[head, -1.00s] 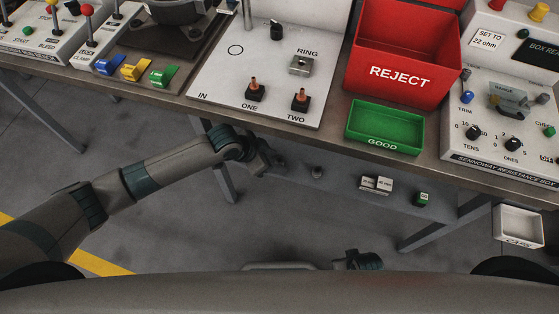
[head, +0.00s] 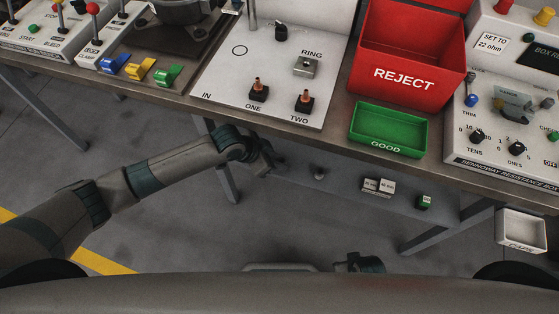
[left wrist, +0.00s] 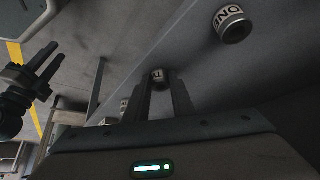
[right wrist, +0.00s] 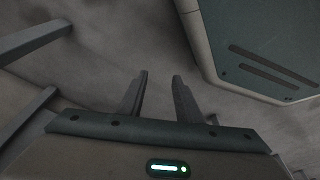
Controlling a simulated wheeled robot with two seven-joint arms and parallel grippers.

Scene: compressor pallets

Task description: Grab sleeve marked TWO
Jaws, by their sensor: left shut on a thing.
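My left gripper (head: 272,162) is under the front edge of the bench, over the lower shelf. In the left wrist view its fingers (left wrist: 160,82) are shut on a small dark sleeve (left wrist: 158,76) with a pale band. Only part of its lettering shows, apparently starting with T. Another sleeve, marked ONE (left wrist: 232,26), stands apart from the fingers on the shelf; a small grey piece (head: 320,173) in the head view appears to be it. My right gripper (right wrist: 160,82) is empty, its fingers apart, away from the bench.
Above on the bench are a white fixture plate (head: 222,90) with posts ONE and TWO, a red REJECT bin (head: 405,82) and a green GOOD tray (head: 385,147). The lower shelf (head: 340,195) also holds small white boxes (head: 378,187) and a green block (head: 424,202). A CAPS bin (head: 520,243) hangs right.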

